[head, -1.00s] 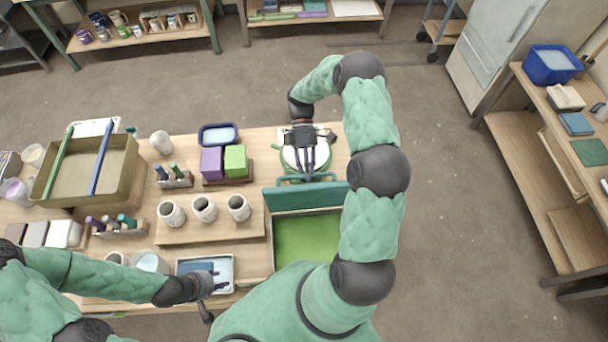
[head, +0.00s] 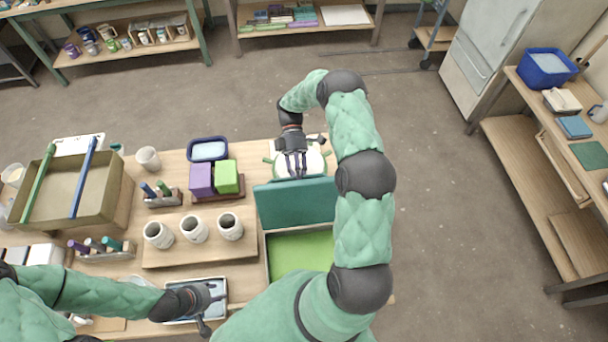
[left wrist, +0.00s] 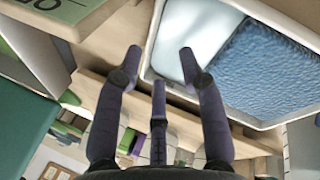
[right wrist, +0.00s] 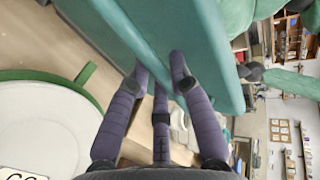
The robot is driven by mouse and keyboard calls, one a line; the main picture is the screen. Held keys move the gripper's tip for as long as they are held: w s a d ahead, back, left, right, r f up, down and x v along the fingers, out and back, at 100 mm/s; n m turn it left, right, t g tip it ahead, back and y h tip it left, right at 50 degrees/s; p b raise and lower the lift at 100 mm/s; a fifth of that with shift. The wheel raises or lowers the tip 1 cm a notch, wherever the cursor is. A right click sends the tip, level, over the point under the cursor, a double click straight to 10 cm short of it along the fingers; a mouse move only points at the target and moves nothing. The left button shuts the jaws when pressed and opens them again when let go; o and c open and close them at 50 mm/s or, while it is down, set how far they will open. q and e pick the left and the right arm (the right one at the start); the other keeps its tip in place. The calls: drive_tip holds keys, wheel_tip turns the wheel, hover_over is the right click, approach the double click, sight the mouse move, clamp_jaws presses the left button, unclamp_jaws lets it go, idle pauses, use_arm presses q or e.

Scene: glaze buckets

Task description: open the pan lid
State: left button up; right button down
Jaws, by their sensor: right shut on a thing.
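The teal lid (head: 290,206) stands raised at the far edge of a rectangular pan with a bright green inside (head: 300,257). My right gripper (head: 296,170) is at the lid's far, upper edge. In the right wrist view the lid (right wrist: 215,60) lies across the fingertips, and the right gripper (right wrist: 160,75) is shut on its edge. My left gripper (head: 212,304) is open and empty near the pale tray; its spread fingers (left wrist: 160,60) show in the left wrist view. Part of the pan is hidden by my body and right arm.
A round white disc with a green rim (right wrist: 40,125) lies beside the right gripper. Three pale mugs (head: 193,229) stand left of the pan. Purple and green blocks (head: 201,178) sit behind them.

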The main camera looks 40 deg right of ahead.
drive_tip(key=shift+w+d+f, duration=0.2)
drive_tip(key=shift+f, duration=0.3)
drive_tip(key=c, duration=1.4)
unclamp_jaws()
drive_tip(key=shift+o, duration=1.4)
drive_tip(key=shift+w+d, duration=0.15)
drive_tip(key=shift+w, duration=0.05)
drive_tip(key=shift+w+d, duration=0.1)
drive_tip(key=shift+w, duration=0.05)
drive_tip(key=shift+r, duration=0.1)
drive_tip(key=v, duration=0.7)
drive_tip(key=shift+w+r, duration=0.15)
drive_tip(key=shift+r, duration=0.05)
